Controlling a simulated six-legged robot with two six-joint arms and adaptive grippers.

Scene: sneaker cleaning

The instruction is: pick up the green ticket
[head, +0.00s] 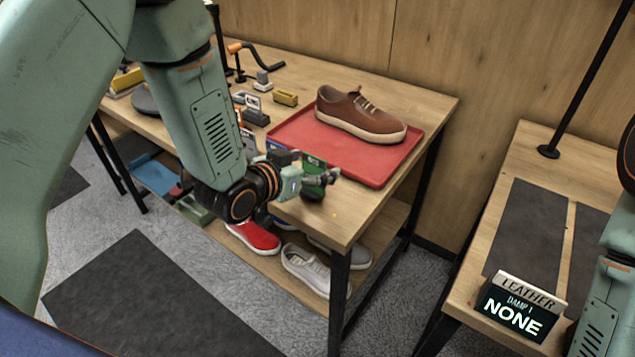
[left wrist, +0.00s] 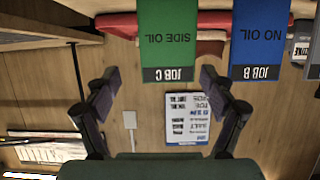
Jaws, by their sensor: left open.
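The green ticket (left wrist: 167,35), marked "SIDE OIL" and "JOB C", hangs over an edge in the left wrist view. My left gripper (left wrist: 160,88) is open and empty. Its two fingers stand left and right of the ticket's lower end, and the ticket appears just beyond the fingertips; I cannot tell the exact gap. In the head view, the green ticket (head: 315,161) shows only partly behind my left gripper (head: 318,183), at the front edge of the table near the red tray. My right gripper is out of view.
A blue ticket (left wrist: 260,38), marked "JOB B", hangs close beside the green one. A red tray (head: 385,172) with a brown sneaker (head: 360,115) lies on the table. Shoes, including a red one (head: 254,237), stand on the shelf below. A sign (head: 518,308) stands on the right bench.

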